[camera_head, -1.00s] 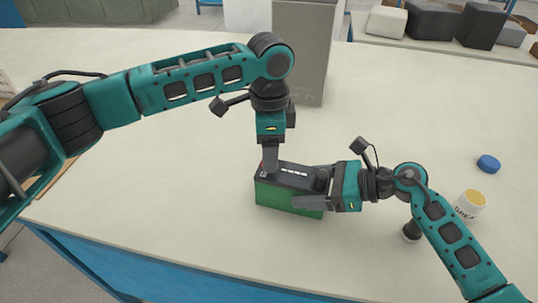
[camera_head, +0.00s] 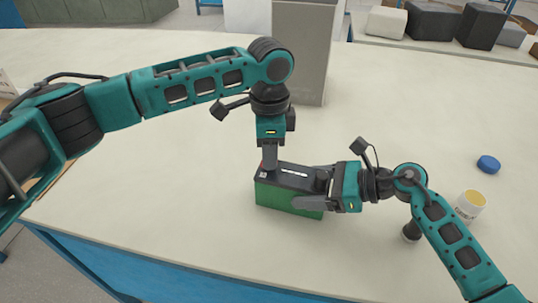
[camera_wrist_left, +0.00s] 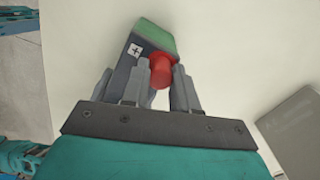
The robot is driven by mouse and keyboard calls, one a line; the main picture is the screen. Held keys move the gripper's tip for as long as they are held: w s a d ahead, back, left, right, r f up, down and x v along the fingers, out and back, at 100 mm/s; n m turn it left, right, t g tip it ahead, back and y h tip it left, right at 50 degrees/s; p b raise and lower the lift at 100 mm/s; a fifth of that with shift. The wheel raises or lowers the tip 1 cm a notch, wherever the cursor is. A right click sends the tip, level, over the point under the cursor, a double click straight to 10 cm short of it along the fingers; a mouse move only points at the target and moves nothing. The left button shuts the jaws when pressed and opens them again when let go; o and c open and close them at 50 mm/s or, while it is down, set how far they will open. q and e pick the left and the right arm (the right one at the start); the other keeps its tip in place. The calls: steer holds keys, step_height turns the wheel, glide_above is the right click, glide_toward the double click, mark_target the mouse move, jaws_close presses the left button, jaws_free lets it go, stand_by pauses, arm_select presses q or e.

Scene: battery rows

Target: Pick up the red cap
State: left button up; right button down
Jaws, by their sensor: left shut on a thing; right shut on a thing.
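A battery (camera_head: 275,198) with a green lower body and dark top lies on the table. The red cap (camera_wrist_left: 159,72) sits at the battery's plus-marked end in the left wrist view. In the head view it is almost wholly hidden by my left gripper. My left gripper (camera_head: 268,169) points down at the battery's left end, and its fingers are shut on the red cap, one on each side. The cap is at the battery's top, and I cannot tell whether it is seated or loose. My right gripper (camera_head: 309,191) is shut on the battery's right end, reaching in from the right.
A blue cap (camera_head: 488,164) and a white jar (camera_head: 468,206) with a yellow top are at the right of the table. A tall grey box (camera_head: 302,55) stands behind my left gripper. The table (camera_head: 185,215) is clear left of the battery.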

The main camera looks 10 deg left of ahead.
arm_select(q)
step_height(320, 180, up, 10)
steer(key=o, duration=0.5)
steer(key=c, duration=0.5)
steer(key=shift+r, duration=0.75)
steer(key=shift+r, duration=2.35)
arm_select(e)
jaws_free()
